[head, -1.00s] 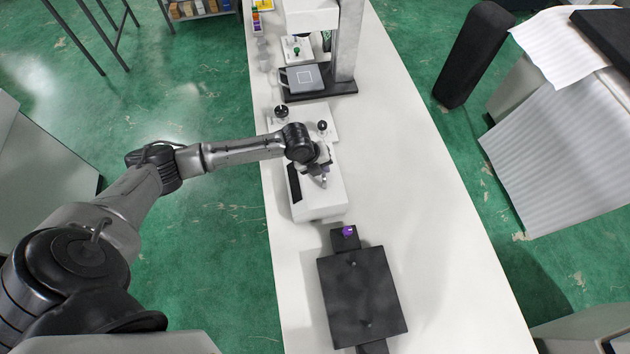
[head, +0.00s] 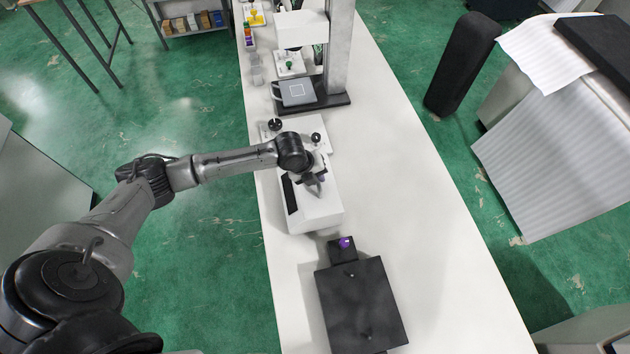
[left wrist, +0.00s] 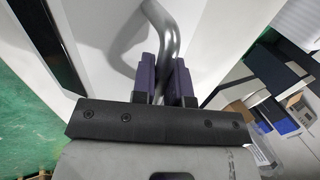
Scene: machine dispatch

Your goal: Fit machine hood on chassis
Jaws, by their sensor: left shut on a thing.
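The white machine hood (head: 318,212) is a box with a dark slotted strip on its left side, in the middle of the head view. My left gripper (head: 315,180) is over its top. In the left wrist view, the purple fingers of this gripper (left wrist: 164,75) are shut on the hood's grey bar handle (left wrist: 163,22). A white base plate with black knobs (head: 297,128) shows just behind the hood; I cannot tell whether it is the chassis or part of it. The hood hides what lies under it. My right gripper is not in view.
A dark flat box (head: 362,305) with a purple piece (head: 346,242) at its back end stands in front of the hood. A stand on a black base (head: 325,104) with a grey panel (head: 297,92) is behind. The white bench (head: 415,200) is clear on the right.

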